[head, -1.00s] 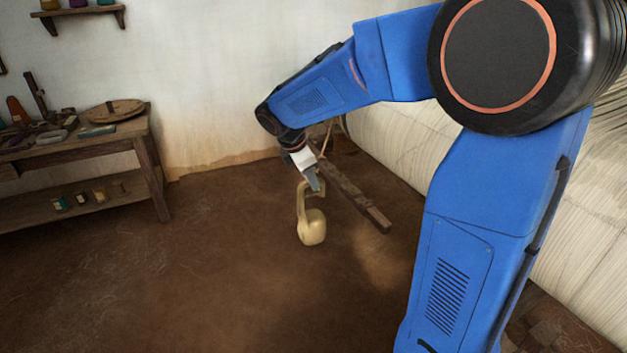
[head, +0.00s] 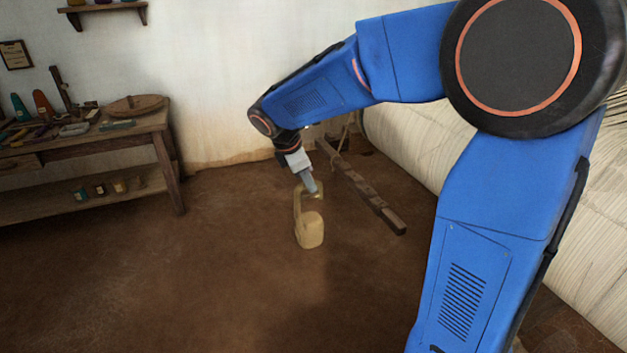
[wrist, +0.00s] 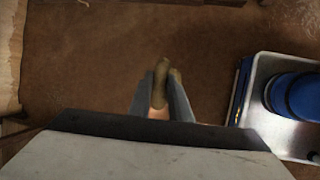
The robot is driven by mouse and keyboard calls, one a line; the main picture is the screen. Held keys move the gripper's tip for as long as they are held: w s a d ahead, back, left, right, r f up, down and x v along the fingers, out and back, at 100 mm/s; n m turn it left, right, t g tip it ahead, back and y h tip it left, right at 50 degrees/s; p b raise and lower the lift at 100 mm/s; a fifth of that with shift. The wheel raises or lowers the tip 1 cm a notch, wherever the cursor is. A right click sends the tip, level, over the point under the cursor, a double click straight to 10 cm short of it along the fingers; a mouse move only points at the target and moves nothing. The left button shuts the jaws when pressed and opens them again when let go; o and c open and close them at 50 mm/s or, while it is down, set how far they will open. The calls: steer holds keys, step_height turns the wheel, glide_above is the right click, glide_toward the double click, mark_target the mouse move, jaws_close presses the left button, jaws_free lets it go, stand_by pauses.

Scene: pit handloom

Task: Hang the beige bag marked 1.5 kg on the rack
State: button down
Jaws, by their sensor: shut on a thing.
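A beige bag (head: 309,232) with a tall loop handle hangs below my gripper (head: 312,188) in the head view. My gripper is shut on the bag's handle, and the bag hangs upright in front of the brown floor. In the wrist view the two fingers (wrist: 160,92) close on a beige-brown piece of the handle (wrist: 160,84). No weight marking on the bag is readable. A dark wooden beam (head: 362,188) slants down behind and to the right of the bag; whether it belongs to the rack is unclear.
A wooden workbench (head: 150,124) with tools and a lower shelf stands at the left. A wall shelf (head: 105,8) is at the top left. Pale stretched threads (head: 430,140) run along the right side. Brown floor (head: 200,290) is open at the front left.

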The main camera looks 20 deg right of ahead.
steer(key=a, duration=0.8)
steer(key=shift+r, duration=0.45)
stand_by(0.3)
steer(key=shift+s+a, duration=0.1)
steer(key=shift+a, duration=0.05)
stand_by(0.6)
